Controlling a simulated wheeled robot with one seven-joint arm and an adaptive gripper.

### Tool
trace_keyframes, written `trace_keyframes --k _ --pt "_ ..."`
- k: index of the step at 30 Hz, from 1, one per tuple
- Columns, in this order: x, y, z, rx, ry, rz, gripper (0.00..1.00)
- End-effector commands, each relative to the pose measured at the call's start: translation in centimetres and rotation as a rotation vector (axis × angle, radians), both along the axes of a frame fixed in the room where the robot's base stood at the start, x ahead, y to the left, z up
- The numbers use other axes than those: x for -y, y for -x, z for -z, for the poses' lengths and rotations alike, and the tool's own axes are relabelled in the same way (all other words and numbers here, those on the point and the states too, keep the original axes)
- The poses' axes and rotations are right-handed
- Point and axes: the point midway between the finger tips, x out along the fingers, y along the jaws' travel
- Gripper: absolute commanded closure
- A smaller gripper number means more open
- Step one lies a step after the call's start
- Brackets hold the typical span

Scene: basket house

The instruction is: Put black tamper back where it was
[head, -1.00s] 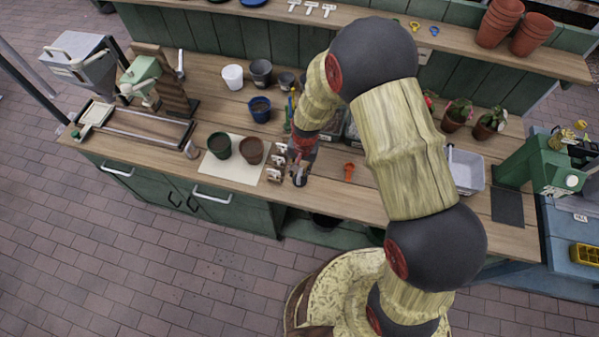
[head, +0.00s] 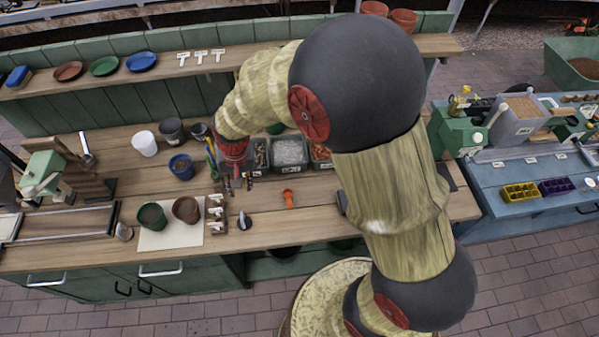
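A small dark object, which looks like the black tamper (head: 244,221), stands on the wooden bench just right of a small wooden rack with white tags (head: 216,213). My gripper (head: 237,184) hangs from the red wrist over the bench, behind the tamper in the head view. A strip of bare wood shows between the fingers and the tamper, so they look apart. The fingers are small and dark, and I cannot tell whether they are open or shut.
Two pots, dark green (head: 152,216) and brown (head: 186,209), stand on a pale mat (head: 172,238) left of the rack. A blue pot (head: 181,166) is behind them. An orange scoop (head: 288,198) lies to the right. Bins of material (head: 289,153) stand behind. The bench front is clear.

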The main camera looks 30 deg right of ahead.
Motion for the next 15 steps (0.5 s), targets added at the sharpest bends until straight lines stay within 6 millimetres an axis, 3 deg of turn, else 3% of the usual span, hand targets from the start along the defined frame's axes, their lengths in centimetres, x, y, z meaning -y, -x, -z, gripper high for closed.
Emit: trace_keyframes --k 1,6,12,15 --pt "1.0 0.4 -3.4 0.042 -0.002 -0.015 0.74" --pt "4.2 3.8 -12.0 0.146 0.014 -0.088 0.74" --pt "7.8 9.8 -19.5 0.266 0.057 -0.166 0.74" --pt "9.2 13.1 -21.9 0.319 0.087 -0.199 0.74"
